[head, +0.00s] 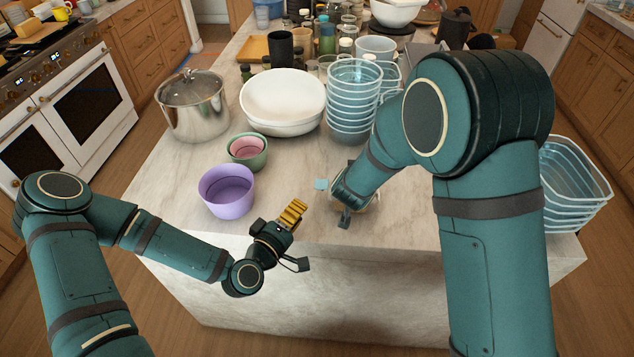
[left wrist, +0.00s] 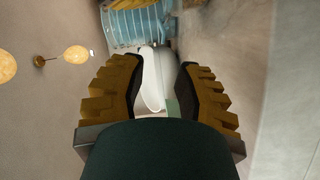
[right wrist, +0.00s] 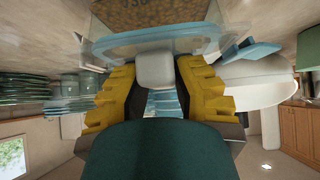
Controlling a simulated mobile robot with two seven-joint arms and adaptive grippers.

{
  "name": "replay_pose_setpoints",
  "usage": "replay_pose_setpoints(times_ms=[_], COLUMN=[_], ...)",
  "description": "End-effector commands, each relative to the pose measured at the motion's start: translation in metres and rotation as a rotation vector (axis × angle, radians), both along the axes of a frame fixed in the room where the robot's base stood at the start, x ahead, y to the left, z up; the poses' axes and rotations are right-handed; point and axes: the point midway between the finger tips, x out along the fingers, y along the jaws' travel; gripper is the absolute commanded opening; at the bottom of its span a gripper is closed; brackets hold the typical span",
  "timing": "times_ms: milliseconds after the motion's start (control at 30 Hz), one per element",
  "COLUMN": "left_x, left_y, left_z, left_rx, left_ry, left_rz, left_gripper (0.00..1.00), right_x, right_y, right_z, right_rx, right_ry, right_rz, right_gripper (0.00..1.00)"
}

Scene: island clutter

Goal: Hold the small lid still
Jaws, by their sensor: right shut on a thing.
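The small lid (right wrist: 150,38) is a clear piece with a blue edge, near the top of the right wrist view, against a clear container with brown grainy contents (right wrist: 155,12). A pale block-like part of it sits between my right gripper's fingers (right wrist: 157,85), which are shut on it. In the head view my right gripper (head: 347,205) is low at the counter's front, mostly hidden by its own arm, and a light blue tab (head: 320,184) shows beside it. My left gripper (head: 298,238) is open and empty, left of the right one; its fingers (left wrist: 158,95) stand apart.
Purple bowls (head: 228,193) and green and pink bowls (head: 248,150) stand left on the marble counter (head: 165,180). Behind are a steel pot (head: 193,108), white bowls (head: 283,100) and stacked clear bowls (head: 351,100). Clear bins (head: 572,185) stand right. Bottles and cups crowd the back.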

Motion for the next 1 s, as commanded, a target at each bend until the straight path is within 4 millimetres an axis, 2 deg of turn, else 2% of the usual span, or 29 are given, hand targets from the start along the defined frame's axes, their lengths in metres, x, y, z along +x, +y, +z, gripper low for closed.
replay_pose_setpoints(times_ms=[100,267,700,1000], left_x=[0.003,0.017,0.090,0.112], left_y=[0.004,0.000,-0.030,-0.039], left_z=[-0.002,-0.003,-0.010,-0.013], left_rx=[-0.014,-0.015,-0.014,-0.015], left_ry=[0.018,0.020,0.018,0.020], left_rz=[0.039,0.044,0.043,0.042], left_gripper=[0.32,0.32,0.32,0.32], right_x=[0.000,0.000,0.000,0.000], right_y=[0.000,0.000,0.000,0.000], right_z=[0.000,0.000,0.000,0.000], right_rx=[0.000,0.000,0.000,0.000], right_ry=[0.000,0.000,0.000,0.000], right_rz=[0.000,0.000,0.000,0.000], right_gripper=[0.00,0.00,0.00,0.00])
